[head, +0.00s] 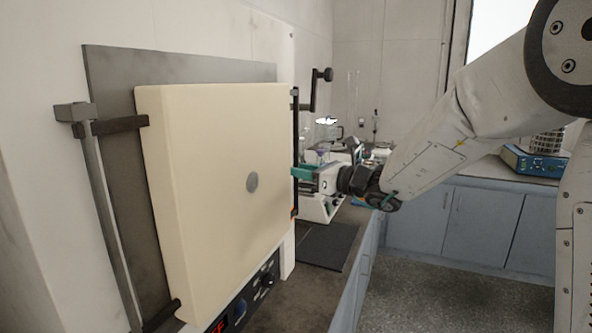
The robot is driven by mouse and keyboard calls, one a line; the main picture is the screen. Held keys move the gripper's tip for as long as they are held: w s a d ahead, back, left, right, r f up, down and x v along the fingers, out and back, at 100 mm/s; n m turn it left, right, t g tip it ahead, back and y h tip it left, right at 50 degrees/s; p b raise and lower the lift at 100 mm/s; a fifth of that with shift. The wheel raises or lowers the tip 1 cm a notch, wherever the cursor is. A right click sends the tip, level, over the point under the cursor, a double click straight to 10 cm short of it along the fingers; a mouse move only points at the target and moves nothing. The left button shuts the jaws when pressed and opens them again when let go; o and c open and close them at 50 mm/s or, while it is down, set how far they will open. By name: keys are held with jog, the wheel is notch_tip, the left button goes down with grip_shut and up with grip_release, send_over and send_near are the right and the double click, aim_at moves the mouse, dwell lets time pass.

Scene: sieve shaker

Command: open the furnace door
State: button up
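The furnace door (215,165) is a thick cream block with a grey round spot in its middle, at left in the head view. Dark hinge arms join its left side to a grey upright post. It stands in front of a dark plate (110,90) and looks shut or nearly so. A black lever handle (314,92) stands at its upper right. My gripper (300,172), with teal fingertips, is beside the door's right edge, below the lever. The door edge partly hides the fingertips, so I cannot tell whether they touch anything or how far they are apart.
A control panel (262,283) with knobs and a red display is below the door. A dark mat (325,246) lies on the bench. Glassware and equipment crowd the bench behind my gripper. Blue-grey cabinets (480,225) stand at right, with open floor before them.

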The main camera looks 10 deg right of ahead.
jog(key=shift+x, duration=1.25)
grip_shut()
